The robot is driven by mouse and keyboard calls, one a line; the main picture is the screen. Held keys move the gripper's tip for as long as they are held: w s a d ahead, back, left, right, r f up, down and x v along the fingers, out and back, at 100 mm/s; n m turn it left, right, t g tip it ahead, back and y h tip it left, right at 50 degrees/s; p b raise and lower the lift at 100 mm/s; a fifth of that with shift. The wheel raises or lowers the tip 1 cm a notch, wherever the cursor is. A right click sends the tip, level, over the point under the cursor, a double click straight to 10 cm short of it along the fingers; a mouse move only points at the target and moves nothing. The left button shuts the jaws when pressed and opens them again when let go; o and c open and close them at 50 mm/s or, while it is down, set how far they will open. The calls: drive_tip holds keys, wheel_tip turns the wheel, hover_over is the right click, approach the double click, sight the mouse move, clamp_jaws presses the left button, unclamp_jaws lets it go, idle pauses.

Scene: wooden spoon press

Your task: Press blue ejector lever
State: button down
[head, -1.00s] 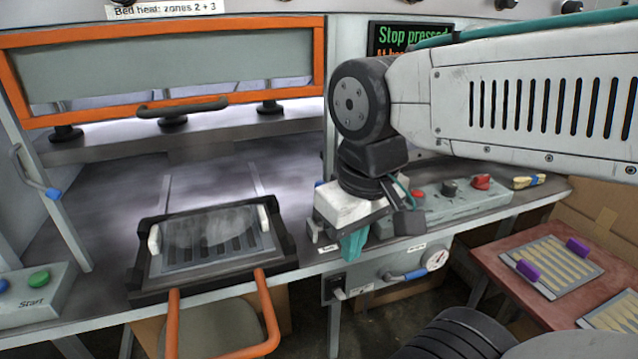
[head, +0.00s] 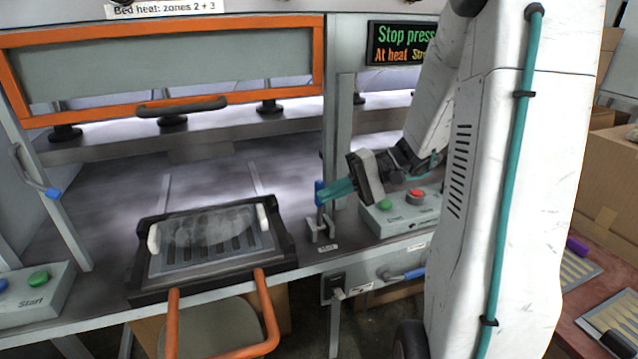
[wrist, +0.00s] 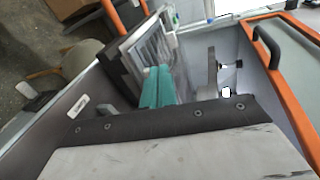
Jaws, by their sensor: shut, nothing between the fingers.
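The blue lever (head: 319,190) stands upright on a small grey bracket at the front edge of the bench, right of the mould. A small label lies by its foot, too small to read. My gripper (head: 335,191) is shut and empty, its teal fingers pointing left at the lever's blue top. The fingertips are very close to it; I cannot tell whether they touch. In the wrist view my teal fingers (wrist: 154,86) show pressed together, and I cannot make out the lever there.
A black-framed mould (head: 140,262) with orange handles sits left of the lever, pale haze over its slotted plate. A control box (head: 400,215) with green and red buttons is below my wrist. A start box (head: 40,297) stands at far left. An orange-framed guard (head: 165,15) is raised behind.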

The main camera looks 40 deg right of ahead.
sight(320, 207)
drive_tip(key=w+d+f+m+t, duration=0.2)
drive_tip(key=d+f+t, duration=0.3)
drive_tip(key=d, duration=0.8)
drive_tip(key=m+t, duration=0.1)
drive_tip(key=t, duration=0.2)
drive_tip(key=shift+w+d+m+h, duration=0.2)
drive_tip(key=shift+m+h, duration=0.1)
drive_tip(key=shift+m, duration=0.1)
drive_tip(key=x, duration=1)
drive_tip(key=shift+s+d, duration=0.1)
drive_tip(key=shift+d, duration=0.05)
